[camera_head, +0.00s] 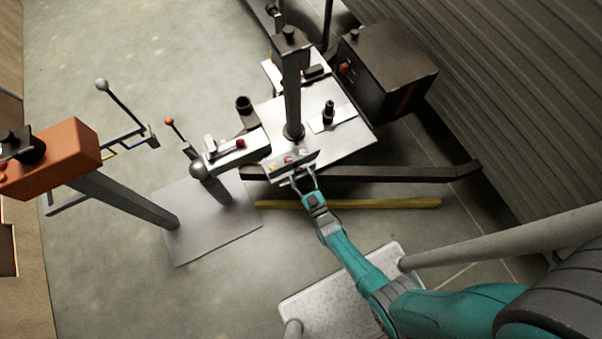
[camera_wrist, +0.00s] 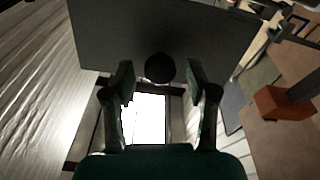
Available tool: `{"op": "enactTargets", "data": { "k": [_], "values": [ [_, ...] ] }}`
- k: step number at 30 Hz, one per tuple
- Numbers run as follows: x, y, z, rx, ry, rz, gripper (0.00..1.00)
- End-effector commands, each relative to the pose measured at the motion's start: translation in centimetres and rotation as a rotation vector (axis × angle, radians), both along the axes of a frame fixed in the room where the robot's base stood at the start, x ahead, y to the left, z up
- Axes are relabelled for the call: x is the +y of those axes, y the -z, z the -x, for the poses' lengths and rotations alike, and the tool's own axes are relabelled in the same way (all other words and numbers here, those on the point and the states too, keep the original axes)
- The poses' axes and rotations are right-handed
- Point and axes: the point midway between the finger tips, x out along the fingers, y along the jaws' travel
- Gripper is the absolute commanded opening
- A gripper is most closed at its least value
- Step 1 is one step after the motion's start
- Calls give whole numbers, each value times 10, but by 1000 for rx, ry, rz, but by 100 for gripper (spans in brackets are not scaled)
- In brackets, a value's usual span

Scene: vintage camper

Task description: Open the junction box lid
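My gripper (camera_head: 303,178) is open and empty, at the near edge of a small pale panel (camera_head: 292,164) with coloured buttons. In the wrist view my gripper (camera_wrist: 160,82) has its two fingers spread on either side of a round black knob (camera_wrist: 160,67). The knob stands out against a wide dark grey face (camera_wrist: 110,35). I cannot tell whether the fingers touch it. A dark box (camera_head: 388,72) with a black knob on top and a red button stands at the back right, its top closed. I cannot tell for sure which box is the junction box.
A grey post (camera_head: 292,95) rises from the metal plate (camera_head: 345,151). An orange box (camera_head: 55,158) on a slanted post stands left. A dark bar (camera_head: 380,173) and a yellow bar (camera_head: 370,204) lie low near my arm. A corrugated wall (camera_head: 510,90) closes the right side.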

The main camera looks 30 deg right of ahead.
Motion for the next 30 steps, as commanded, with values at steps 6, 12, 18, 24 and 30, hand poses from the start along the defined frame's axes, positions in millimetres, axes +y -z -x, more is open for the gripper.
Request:
{"op": "enactTargets", "data": {
  "k": [6, 12, 18, 24, 30],
  "values": [
    [0, 0, 1, -1, 0, 0, 60],
    [0, 3, 12, 1, -1, 0, 60],
    [0, 9, 47, 2, -1, 0, 60],
    [0, 15, 85, 1, -1, 0, 60],
    [0, 19, 110, 0, 0, 0, 60]
  ]
}}
